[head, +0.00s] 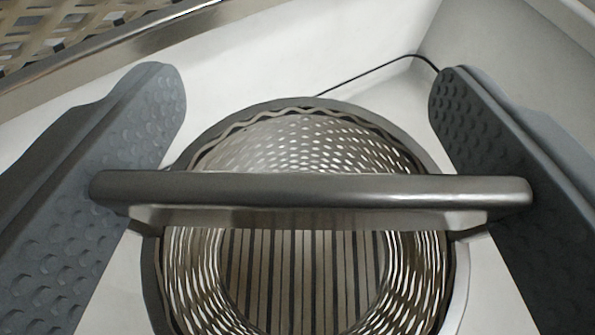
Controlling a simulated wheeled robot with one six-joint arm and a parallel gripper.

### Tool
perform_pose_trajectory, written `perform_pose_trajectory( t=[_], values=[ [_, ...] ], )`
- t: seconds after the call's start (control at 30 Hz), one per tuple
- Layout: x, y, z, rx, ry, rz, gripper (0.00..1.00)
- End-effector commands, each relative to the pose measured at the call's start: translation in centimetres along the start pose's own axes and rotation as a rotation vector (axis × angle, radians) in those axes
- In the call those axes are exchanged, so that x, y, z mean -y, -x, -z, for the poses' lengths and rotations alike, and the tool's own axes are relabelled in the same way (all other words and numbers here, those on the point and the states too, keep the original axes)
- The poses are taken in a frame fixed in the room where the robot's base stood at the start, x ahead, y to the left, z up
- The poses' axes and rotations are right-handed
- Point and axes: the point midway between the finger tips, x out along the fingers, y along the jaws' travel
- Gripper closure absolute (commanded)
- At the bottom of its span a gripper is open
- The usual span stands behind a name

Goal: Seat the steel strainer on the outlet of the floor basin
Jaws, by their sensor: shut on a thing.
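The steel strainer (290,158) is a round basket with perforated mesh walls and a dark rim, and a flat bar handle (310,190) spans its top. My gripper (310,195) is shut on this handle, with one grey dimpled finger at each end of the bar. Through the strainer's bottom I see parallel dark and light slats (300,280); I cannot tell whether they belong to the strainer or lie beneath it. The pale floor basin (265,55) surrounds the strainer. The outlet is hidden below the strainer, and I cannot tell whether the strainer touches it.
A metal lattice grating (70,32) with a steel edge (120,62) lies at the upper left. A thin dark cable or wire (365,72) runs along the basin behind the strainer. A pale basin wall (500,70) rises at the right.

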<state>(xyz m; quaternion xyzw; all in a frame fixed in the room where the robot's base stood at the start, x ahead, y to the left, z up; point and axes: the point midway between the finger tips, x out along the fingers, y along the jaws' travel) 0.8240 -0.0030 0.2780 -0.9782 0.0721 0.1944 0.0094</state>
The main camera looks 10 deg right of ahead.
Motion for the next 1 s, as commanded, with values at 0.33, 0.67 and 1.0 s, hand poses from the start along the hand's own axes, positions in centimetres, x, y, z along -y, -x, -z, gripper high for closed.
perform_pose_trajectory(
  t=[0.33,0.67,1.0],
  values=[
    [0.0,-0.3,-2.8,0.002,-0.004,0.017,0.53],
    [0.0,-1.4,-5.5,0.003,-0.003,0.017,0.53],
    [0.1,-2.5,-8.0,0.002,-0.003,0.017,0.53]
  ],
)
